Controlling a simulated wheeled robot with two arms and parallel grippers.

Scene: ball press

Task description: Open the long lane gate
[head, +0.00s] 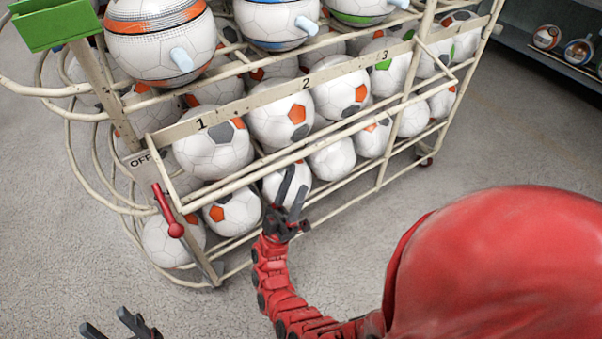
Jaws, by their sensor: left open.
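A long cream metal frame, which looks like the lane gate (262,157), runs along the front of the ball rack in the head view. Its upper rail carries the numbers 1, 2 and 3, and its lower rail slants up to the right. My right gripper (297,176) is open, fingers pointing up, in front of the lower rail and a white ball; contact cannot be told. My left gripper (105,322) is open and empty at the bottom left edge, well below the lever.
The rack holds several white and orange soccer balls (215,150) on wire tiers. Curved wire rails (75,150) bulge out at its left end, with a green block (55,22) above. Grey floor (390,235) is clear in front. A shelf with balls stands at the far right.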

